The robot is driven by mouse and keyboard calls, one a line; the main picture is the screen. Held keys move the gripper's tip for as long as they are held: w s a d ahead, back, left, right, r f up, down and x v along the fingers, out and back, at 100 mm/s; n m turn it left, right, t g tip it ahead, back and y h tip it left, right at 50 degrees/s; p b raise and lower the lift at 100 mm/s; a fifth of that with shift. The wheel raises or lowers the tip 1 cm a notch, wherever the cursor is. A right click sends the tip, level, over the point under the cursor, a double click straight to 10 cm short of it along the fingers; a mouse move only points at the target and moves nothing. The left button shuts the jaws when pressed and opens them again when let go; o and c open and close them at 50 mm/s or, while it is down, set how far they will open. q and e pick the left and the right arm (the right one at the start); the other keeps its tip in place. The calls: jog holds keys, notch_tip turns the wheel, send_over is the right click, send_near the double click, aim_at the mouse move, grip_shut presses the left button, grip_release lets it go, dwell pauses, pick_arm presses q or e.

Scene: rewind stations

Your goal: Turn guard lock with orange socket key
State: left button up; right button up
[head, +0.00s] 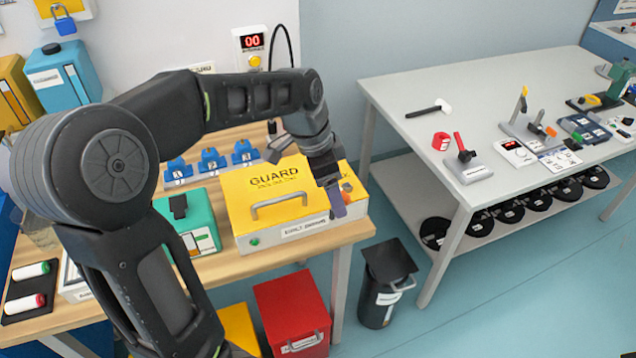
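The yellow guard box (285,222), marked "GUARD", sits on the wooden bench with a grey handle on its lid and a green button on its front. My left arm comes in from the left and reaches over it. My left gripper (335,200) points down at the box's right end. An orange-tipped tool (551,131) stands on the grey table. My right gripper is out of view.
A teal box (190,225) and several blue numbered blocks (211,161) stand near the guard box. A black bin (388,284) and a red box (291,316) are on the floor. The grey table (405,95) at right holds several tools, with black discs on its lower shelf.

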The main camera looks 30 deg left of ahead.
pick_arm(q)
jog(key=w+d+f+n+t+y, duration=0.1)
jog(key=w+d+f+n+y, duration=0.1)
jog(key=w+d+f+n, duration=0.4)
jog(key=d+f+n, duration=0.1)
jog(key=d+n, duration=0.1)
jog(key=d, duration=0.2)
jog(key=shift+f, duration=0.4)
